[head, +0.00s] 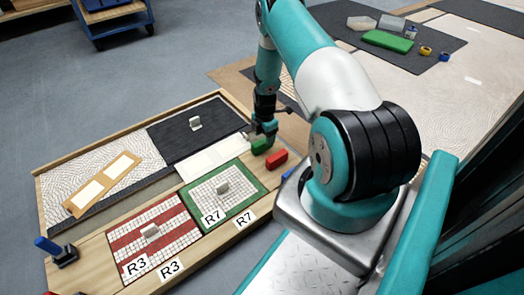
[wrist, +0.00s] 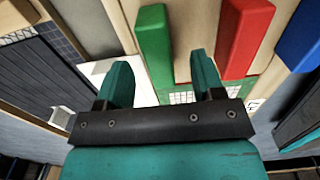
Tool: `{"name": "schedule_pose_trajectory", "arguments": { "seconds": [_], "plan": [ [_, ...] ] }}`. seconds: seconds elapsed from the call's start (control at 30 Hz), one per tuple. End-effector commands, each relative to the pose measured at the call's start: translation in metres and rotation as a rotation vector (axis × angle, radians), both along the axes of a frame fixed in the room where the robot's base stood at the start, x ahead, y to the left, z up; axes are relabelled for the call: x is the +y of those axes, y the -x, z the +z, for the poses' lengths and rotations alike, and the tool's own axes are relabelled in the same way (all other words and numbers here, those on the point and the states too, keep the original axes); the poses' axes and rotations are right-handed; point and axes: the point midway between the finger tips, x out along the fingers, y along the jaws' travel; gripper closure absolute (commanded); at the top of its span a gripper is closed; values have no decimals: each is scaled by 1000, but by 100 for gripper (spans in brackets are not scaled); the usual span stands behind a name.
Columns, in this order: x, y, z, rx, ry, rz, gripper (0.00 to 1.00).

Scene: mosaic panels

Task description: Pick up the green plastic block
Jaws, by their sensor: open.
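The green plastic block (head: 259,147) lies on the wooden board beside a red block (head: 276,158), just beyond the green-framed panel. My gripper (head: 264,134) is right over it in the head view and hides part of it. In the wrist view the green block (wrist: 153,45) shows in line with the gap between the two teal fingers of my gripper (wrist: 162,80). The fingers are apart, with nothing held between them. I cannot tell how far the fingertips are above the block.
The red block (wrist: 246,35) and a blue block (wrist: 302,38) stand to the right of the green one in the wrist view. Panels with knobs, such as the red-striped panel (head: 150,238), lie nearby. A dark mat (head: 345,36) at the back holds several items.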

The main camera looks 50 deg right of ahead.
Motion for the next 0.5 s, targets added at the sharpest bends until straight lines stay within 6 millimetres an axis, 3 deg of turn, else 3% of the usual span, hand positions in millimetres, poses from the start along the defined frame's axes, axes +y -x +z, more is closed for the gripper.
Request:
{"name": "schedule_pose_trajectory", "arguments": {
  "seconds": [0.17,0.5],
  "plan": [
    [0,-1,-10,0,0,0,38],
    [1,-3,-54,0,0,-1,38]
  ]
}}
